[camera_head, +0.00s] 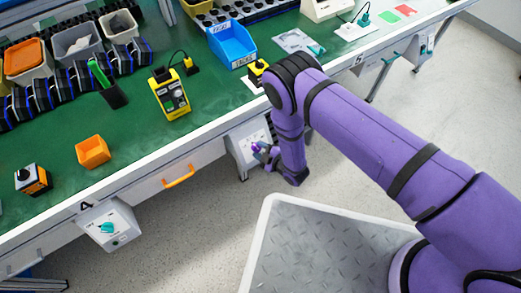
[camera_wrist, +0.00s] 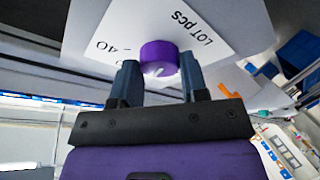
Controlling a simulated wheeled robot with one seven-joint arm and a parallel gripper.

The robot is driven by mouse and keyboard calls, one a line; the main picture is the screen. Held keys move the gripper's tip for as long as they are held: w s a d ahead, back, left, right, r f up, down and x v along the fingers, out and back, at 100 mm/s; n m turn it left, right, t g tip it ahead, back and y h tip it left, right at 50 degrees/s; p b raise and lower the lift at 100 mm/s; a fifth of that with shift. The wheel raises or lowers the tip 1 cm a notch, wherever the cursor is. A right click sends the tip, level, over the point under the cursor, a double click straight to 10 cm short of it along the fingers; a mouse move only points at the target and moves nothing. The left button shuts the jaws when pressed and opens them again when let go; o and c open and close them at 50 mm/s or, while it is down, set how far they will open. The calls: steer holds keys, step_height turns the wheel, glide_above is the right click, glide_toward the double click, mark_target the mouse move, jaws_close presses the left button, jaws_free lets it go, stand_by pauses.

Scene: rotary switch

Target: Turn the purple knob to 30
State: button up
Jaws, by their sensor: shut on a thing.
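The purple knob (camera_wrist: 158,52) sits on a white panel labelled "LOT pcs" (camera_wrist: 192,28), seen close in the wrist view. A "40" and part of another marking show left of the knob; the rest of the scale is hidden or out of view. My gripper (camera_wrist: 160,73) is shut on the knob, one blue-grey finger on each side. A pale mark shows on the knob's face between the fingers; the number it points to cannot be told. In the head view, the purple knob (camera_head: 256,147) is small beside my gripper (camera_head: 262,152), at the white switch box (camera_head: 244,147) under the bench edge.
An orange drawer handle (camera_head: 179,177) and another box with a teal knob (camera_head: 107,228) are to the left.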

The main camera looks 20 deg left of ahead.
steer(key=m+t, duration=0.1)
steer(key=m, duration=0.3)
steer(key=shift+s+f+m+t+h, duration=0.1)
steer(key=shift+m+t+h, duration=0.3)
steer(key=shift+m, duration=0.75)
steer(key=shift+m+t+h, duration=0.1)
steer(key=shift+m+t, duration=0.5)
steer(key=shift+m, duration=0.55)
steer(key=o, duration=0.9)
steer(key=v, duration=1)
steer(key=shift+s+d, duration=0.3)
